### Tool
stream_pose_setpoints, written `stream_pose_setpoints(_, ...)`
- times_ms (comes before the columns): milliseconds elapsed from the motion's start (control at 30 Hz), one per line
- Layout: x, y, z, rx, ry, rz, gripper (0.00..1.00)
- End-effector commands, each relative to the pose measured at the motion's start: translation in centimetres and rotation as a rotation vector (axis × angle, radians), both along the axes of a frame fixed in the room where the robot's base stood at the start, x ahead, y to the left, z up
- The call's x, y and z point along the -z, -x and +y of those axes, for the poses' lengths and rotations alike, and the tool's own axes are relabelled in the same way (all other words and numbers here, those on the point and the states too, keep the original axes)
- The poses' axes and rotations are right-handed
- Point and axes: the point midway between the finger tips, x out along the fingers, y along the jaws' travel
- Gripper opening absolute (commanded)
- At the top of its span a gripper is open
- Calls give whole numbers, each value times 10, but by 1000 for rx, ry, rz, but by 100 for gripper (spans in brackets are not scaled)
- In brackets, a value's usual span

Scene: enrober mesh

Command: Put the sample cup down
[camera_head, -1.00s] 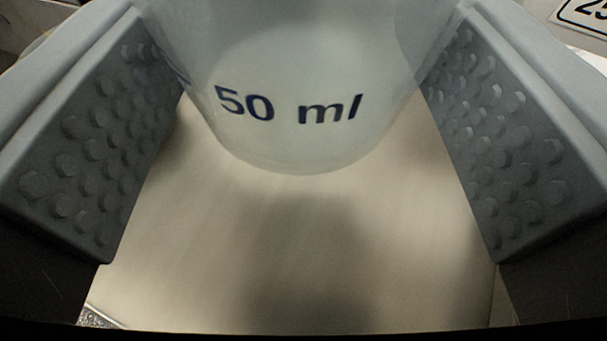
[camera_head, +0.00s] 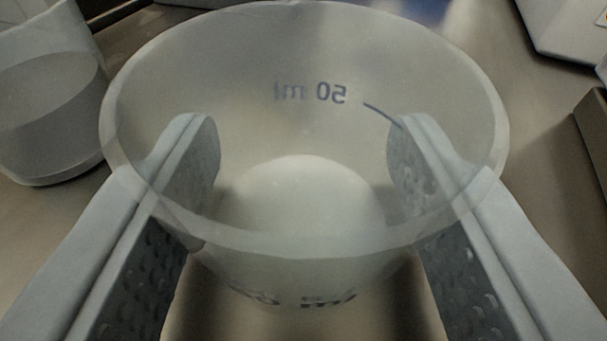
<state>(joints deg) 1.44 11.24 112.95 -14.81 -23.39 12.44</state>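The sample cup (camera_head: 300,245) is translucent and seen from above, with its wide rim towards me. A mirrored "50 ml" mark shows through its far wall. The cup looks upright and its inside looks empty. My gripper (camera_head: 305,140) has a grey finger with a studded pad on each side of the cup, below the rim. The fingertips show through the clear wall, and the pads appear to press on the cup's sides. Whether the cup's base touches the metal surface below is hidden.
A second translucent cup (camera_head: 45,110) stands at the upper left, close to the held cup's rim. A pale housing (camera_head: 575,30) is at the upper right, and a dark-edged block (camera_head: 594,135) is at the right edge. Bare metal surface (camera_head: 535,150) shows between them.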

Motion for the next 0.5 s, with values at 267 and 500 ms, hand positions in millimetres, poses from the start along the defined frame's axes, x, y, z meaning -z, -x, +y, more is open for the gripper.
stream_pose_setpoints(267,2,0,0,0,0,0,72)
stream_pose_setpoints(500,1,1,0,0,0,0,72)
